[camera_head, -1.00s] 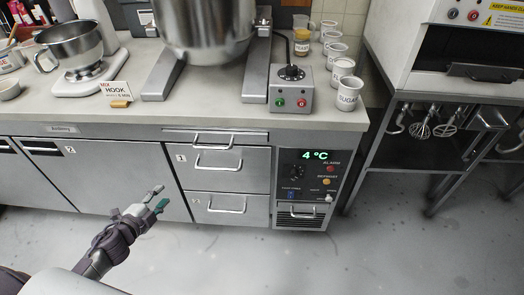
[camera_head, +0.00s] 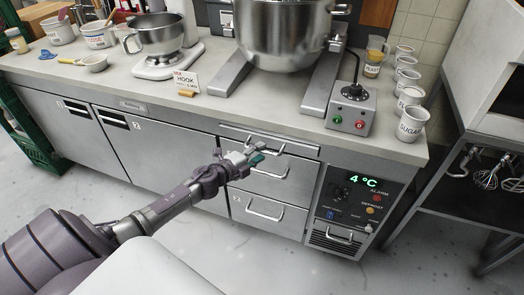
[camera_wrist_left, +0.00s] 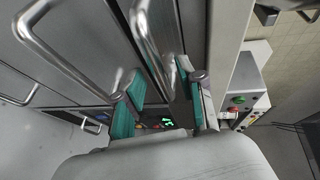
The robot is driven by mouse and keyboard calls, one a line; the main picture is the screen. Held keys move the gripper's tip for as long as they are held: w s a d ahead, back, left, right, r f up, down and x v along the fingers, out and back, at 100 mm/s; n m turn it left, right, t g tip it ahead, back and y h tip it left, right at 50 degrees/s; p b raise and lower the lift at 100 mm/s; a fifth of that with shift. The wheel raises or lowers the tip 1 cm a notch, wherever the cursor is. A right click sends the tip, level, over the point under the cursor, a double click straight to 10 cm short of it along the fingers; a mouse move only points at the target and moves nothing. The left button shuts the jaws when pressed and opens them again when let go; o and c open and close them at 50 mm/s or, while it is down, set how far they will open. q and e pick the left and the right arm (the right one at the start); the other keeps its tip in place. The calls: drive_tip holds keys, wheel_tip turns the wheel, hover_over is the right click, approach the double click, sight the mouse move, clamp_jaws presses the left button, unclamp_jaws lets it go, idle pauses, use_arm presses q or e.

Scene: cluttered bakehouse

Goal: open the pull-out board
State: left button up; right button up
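The pull-out board (camera_head: 236,131) is a thin steel front just under the worktop, above the upper drawer, and appears closed. Its bar handle (camera_head: 284,142) is partly hidden by my left gripper (camera_head: 253,156), which is at the board's front. In the left wrist view the teal fingers of my left gripper (camera_wrist_left: 160,92) are apart. A bar handle (camera_wrist_left: 150,45), which looks like the board's, runs between them; I cannot tell whether they touch it. My right gripper is not in view.
Below the board are the upper drawer handle (camera_head: 268,170) and the lower drawer handle (camera_head: 265,211). The control panel (camera_head: 350,205) reads 4 °C to their right. The worktop (camera_head: 200,110) above holds a mixer, a control box (camera_head: 350,110) and several mugs. The floor in front is clear.

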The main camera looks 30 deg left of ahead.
use_arm(q)
drive_tip(key=shift+x, duration=0.95)
clamp_jaws()
